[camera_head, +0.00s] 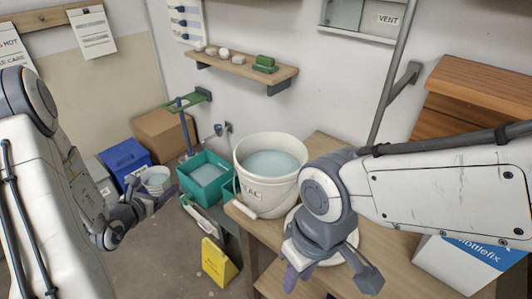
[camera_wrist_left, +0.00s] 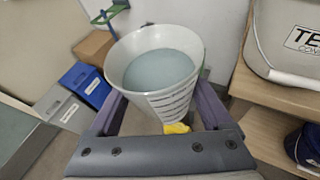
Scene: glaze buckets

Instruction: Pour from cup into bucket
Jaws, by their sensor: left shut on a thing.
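The cup (camera_head: 155,178) is a pale, translucent vessel with printed lines on its side. My left gripper (camera_head: 150,198) is shut around it in the air, left of the table. In the left wrist view the cup (camera_wrist_left: 168,104) stands between the two fingers, holding pale blue liquid. The white bucket (camera_head: 268,192) stands on the wooden table with pale blue liquid inside and a handle at its front left. A white bucket wall with dark lettering (camera_wrist_left: 290,35) shows at the right in the left wrist view. My right gripper (camera_head: 330,276) is open and empty, in front of the bucket.
A green tub (camera_head: 205,190) of pale liquid stands left of the table. A blue bin (camera_head: 125,158) and a cardboard box (camera_head: 163,135) are behind the cup. A yellow floor sign (camera_head: 218,263) stands below. A wall shelf (camera_head: 240,65) hangs above. A white box (camera_head: 460,265) is at lower right.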

